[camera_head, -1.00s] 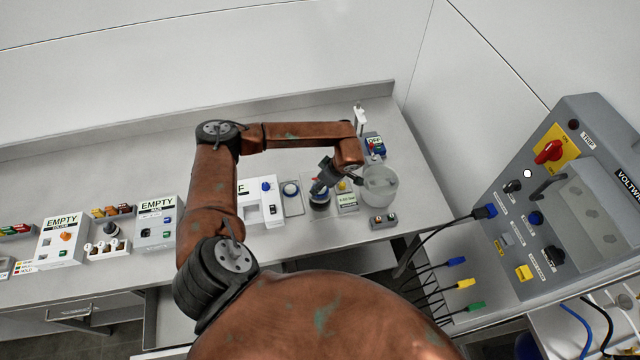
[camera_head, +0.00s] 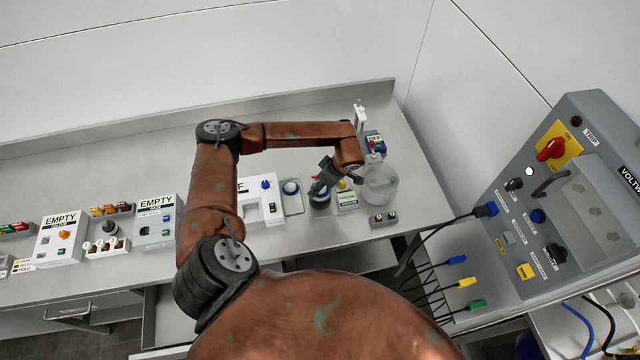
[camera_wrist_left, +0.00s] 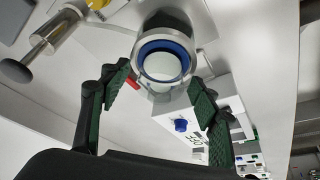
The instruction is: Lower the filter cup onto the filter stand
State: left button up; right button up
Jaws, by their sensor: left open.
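My left gripper (camera_head: 322,188) reaches down over the bench at the end of the bent arm. In the left wrist view, its fingers (camera_wrist_left: 161,95) are spread apart with a gap between them. A round cup with a blue ring and pale inside (camera_wrist_left: 163,64) shows just beyond the fingertips, upright in or on a grey round body; I cannot tell whether cup and stand are separate there. My right gripper is not seen.
A white box with a blue knob (camera_head: 262,200) stands left of the gripper. A clear vessel (camera_head: 380,186) stands to the right, with a small two-button box (camera_head: 383,219) in front.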

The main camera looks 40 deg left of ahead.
pick_arm(q)
jog(key=shift+r, duration=0.1)
jog(key=v, duration=1.2)
